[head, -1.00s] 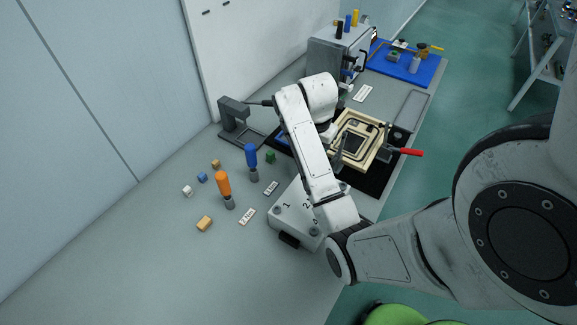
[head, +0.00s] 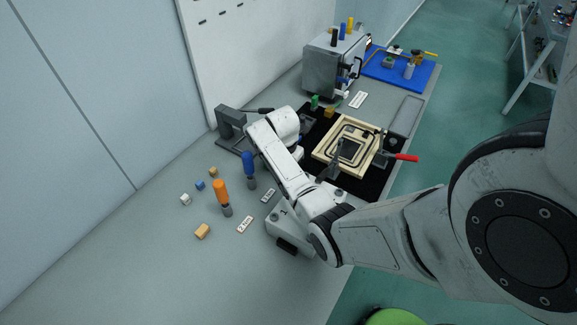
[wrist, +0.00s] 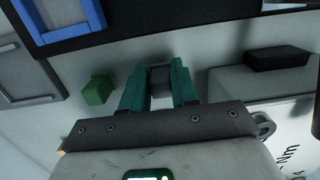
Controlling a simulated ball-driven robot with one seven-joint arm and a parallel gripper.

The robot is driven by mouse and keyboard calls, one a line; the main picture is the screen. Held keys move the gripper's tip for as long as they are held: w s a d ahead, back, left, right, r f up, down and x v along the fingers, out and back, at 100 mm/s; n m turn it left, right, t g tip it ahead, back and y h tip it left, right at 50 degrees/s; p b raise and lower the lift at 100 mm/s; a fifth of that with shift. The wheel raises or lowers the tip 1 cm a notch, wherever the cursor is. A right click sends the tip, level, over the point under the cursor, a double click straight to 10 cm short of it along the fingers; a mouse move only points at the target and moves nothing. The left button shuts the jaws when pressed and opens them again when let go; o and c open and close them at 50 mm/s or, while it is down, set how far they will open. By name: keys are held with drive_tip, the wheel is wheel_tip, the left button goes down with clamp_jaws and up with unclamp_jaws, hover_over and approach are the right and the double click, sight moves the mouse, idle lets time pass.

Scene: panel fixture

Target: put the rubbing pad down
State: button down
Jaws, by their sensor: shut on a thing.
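In the wrist view my gripper (wrist: 160,82) has its teal fingers closed on a small dark grey block (wrist: 161,79), which I take to be the rubbing pad. The fingers largely cover it. Pale grey bench surface shows around the fingers, but I cannot tell whether the pad touches it. A green cube (wrist: 98,89) sits just left of the fingers, apart from them. In the head view my own arm hides the gripper and pad.
A wooden frame fixture (head: 347,148) with a red-handled clamp (head: 402,157) stands on a black mat. Orange-handled (head: 221,192) and blue-handled (head: 248,164) tools stand left of my arm, near small blocks.

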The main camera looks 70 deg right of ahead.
drive_tip(key=shift+f, duration=0.15)
drive_tip(key=c, duration=0.9)
unclamp_jaws()
drive_tip(key=shift+o, duration=0.2)
wheel_tip(320, 180, up, 12)
drive_tip(key=a, duration=0.1)
drive_tip(key=shift+w+a, duration=0.15)
drive_tip(key=shift+w, duration=0.05)
